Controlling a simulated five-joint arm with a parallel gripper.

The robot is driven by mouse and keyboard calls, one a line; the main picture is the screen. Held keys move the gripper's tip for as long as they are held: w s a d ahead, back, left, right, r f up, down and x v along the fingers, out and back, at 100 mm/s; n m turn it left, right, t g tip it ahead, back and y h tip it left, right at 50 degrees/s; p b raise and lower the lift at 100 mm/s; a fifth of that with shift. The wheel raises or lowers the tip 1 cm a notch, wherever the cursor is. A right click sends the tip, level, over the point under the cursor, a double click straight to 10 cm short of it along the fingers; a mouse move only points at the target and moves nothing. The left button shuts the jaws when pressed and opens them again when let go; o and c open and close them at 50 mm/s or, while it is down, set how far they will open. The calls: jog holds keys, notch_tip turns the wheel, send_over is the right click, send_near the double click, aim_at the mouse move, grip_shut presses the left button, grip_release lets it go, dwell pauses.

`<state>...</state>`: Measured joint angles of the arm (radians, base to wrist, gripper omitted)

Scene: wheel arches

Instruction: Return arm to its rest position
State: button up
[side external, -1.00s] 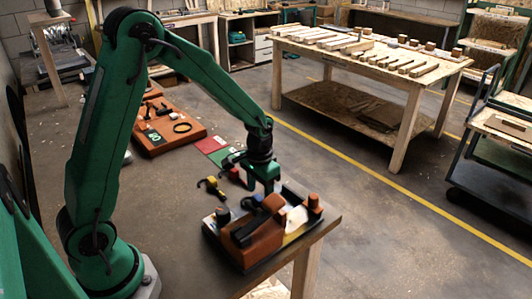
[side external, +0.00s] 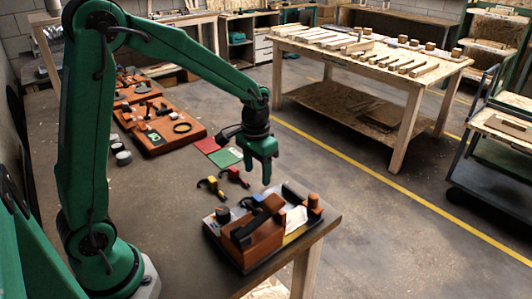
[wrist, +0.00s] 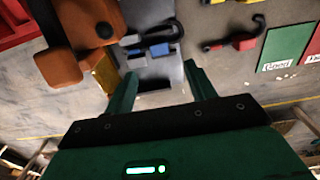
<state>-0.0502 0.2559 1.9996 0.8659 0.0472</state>
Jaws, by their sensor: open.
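My green arm reaches over the grey table in the side view. My gripper (side external: 265,172) hangs above the far side of a tray (side external: 243,266) that holds orange-brown blocks. The gripper is apart from the tray. In the wrist view my gripper (wrist: 163,90) shows two green fingers spread apart, with nothing held between them. An orange-brown block (wrist: 62,67) shows at the upper left there, and a blue-and-dark piece (wrist: 150,49) lies beyond the fingers.
A yellow-and-dark tool (side external: 212,188) and a red-and-dark tool (side external: 235,177) lie behind the tray. Red and green cards (side external: 226,157) lie farther back. Orange trays (side external: 170,141) with parts stand at the back left. A wooden bench (side external: 370,75) stands apart across the floor.

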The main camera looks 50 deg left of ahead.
jog(key=s+d+r+t, duration=0.1)
jog(key=s+r+t, duration=0.1)
jog(key=s+r, duration=0.4)
jog(key=s+d+r+t, duration=0.1)
jog(key=s+r+t, duration=0.2)
jog(key=s+r, duration=0.4)
jog(key=shift+s, duration=2.3)
